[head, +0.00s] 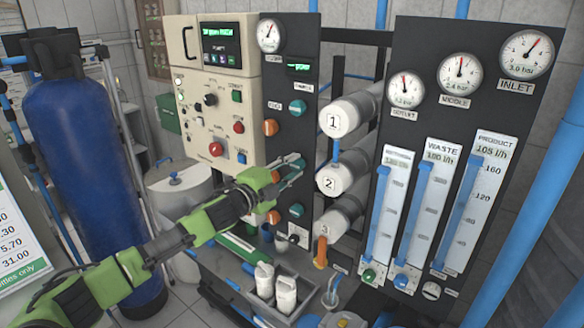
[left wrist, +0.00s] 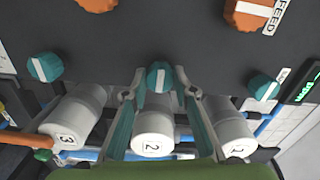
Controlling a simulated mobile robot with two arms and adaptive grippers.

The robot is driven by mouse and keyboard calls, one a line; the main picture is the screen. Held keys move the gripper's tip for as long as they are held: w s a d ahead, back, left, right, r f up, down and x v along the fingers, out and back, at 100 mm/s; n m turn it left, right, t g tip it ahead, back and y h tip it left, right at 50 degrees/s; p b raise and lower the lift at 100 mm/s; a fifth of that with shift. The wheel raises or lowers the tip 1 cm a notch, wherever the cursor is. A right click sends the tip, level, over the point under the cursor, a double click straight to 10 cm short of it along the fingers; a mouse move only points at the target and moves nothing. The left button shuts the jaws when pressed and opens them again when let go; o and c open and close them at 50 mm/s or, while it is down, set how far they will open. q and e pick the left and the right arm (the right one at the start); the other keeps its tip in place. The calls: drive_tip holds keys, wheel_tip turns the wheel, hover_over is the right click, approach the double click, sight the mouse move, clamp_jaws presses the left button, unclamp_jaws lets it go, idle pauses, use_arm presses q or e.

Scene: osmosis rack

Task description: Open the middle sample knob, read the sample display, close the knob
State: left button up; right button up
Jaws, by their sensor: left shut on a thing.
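The middle sample knob is teal with a white stripe and shows in the left wrist view (left wrist: 159,76), between my fingertips. My left gripper (left wrist: 161,93) is shut on it. In the head view my left gripper (head: 297,172) is at the dark panel and largely hides this knob. Other teal knobs are above (head: 298,108) and below it (head: 296,210); they also show at the left (left wrist: 44,67) and right (left wrist: 262,87) of the wrist view. The sample display (head: 299,67) is lit green near the panel's top; its text is too small to read.
White-ended cylinders 1 (head: 334,122), 2 (head: 330,184) and 3 (head: 325,228) stick out right of the knobs. Orange knobs (head: 270,127) are left of them. A gauge panel (head: 440,115) stands at right, a blue tank (head: 75,150) at left. A tray with white bottles (head: 286,290) is below.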

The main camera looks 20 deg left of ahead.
idle(0.3)
use_arm(q)
drive_tip(key=o, duration=1.1)
drive_tip(key=shift+s+a+f, duration=0.15)
drive_tip(key=shift+s, duration=0.3)
drive_tip(key=v, duration=1.1)
